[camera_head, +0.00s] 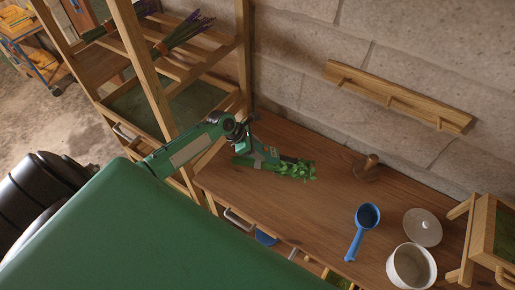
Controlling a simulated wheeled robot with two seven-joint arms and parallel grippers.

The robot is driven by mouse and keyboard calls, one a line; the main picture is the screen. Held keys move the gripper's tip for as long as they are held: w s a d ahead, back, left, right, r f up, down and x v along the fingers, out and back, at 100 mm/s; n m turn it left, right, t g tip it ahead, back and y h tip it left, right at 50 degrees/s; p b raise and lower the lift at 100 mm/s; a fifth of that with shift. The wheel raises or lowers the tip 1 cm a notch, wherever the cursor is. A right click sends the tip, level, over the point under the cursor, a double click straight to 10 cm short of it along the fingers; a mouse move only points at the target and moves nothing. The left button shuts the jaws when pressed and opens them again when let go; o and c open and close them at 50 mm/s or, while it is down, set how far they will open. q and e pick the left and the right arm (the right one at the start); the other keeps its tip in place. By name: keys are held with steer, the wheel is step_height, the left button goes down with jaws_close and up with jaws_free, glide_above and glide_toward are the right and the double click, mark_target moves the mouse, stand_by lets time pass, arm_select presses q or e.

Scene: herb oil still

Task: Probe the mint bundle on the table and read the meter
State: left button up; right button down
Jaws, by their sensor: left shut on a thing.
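The mint bundle (302,170), a cluster of small green leaves, is at the back left part of the wooden table (320,215). The fingers hide part of the leaves, and I cannot tell whether the bundle touches the table. I can make out no meter or reading. My right gripper is not in view.
A wooden rack (160,85) with purple-flowered bundles (185,35) stands left. A round wooden piece with a peg (368,168), a blue dipper (366,218), a grey lid (422,228) and a white pot (408,270) occupy the table's right. The middle is clear; a block wall stands behind.

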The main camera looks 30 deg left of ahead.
arm_select(q)
steer(key=shift+r, duration=0.1)
steer(key=shift+w+d+r+v, duration=0.1)
steer(key=shift+v, duration=1.2)
steer(key=shift+w+d+r+v, duration=0.1)
steer(key=shift+d+v, duration=0.05)
steer(key=shift+v, duration=1.15)
steer(key=shift+w+d+r+v, duration=0.1)
steer(key=shift+r+v, duration=0.05)
steer(key=shift+v, duration=1.15)
steer(key=shift+f, duration=0.1)
